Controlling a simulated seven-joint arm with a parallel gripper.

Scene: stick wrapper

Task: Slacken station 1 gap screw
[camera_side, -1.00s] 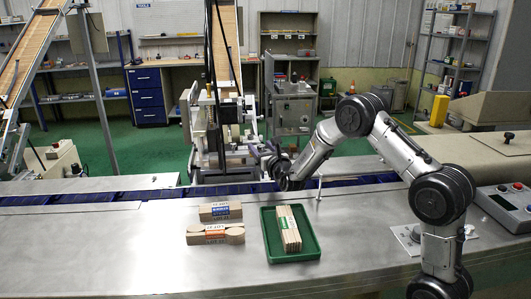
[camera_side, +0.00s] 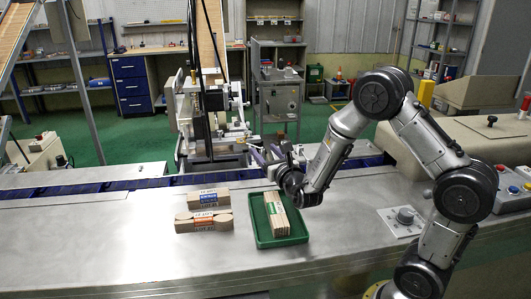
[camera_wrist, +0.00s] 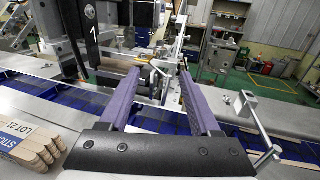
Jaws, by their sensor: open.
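Station 1 is the upright machine (camera_side: 208,115) behind the blue conveyor in the side view. In the wrist view its dark plate (camera_wrist: 88,22) carries a white "1" at the upper left. My gripper (camera_side: 258,152) reaches over the conveyor toward the lower front of the station. In the wrist view its two purple fingers (camera_wrist: 158,72) are apart, with nothing held between them. A roller-like bar (camera_wrist: 118,72) and small metal fittings lie beyond and between the fingertips. I cannot single out the gap screw among these fittings. Contact with the station cannot be told.
A green tray (camera_side: 297,238) with a stick bundle (camera_side: 277,213) stands on the steel bench, beside labelled stick bundles (camera_side: 203,221). The blue conveyor (camera_side: 120,183) runs behind. A slim metal post with a clamp (camera_wrist: 257,125) stands close right of my gripper. The bench's left front is clear.

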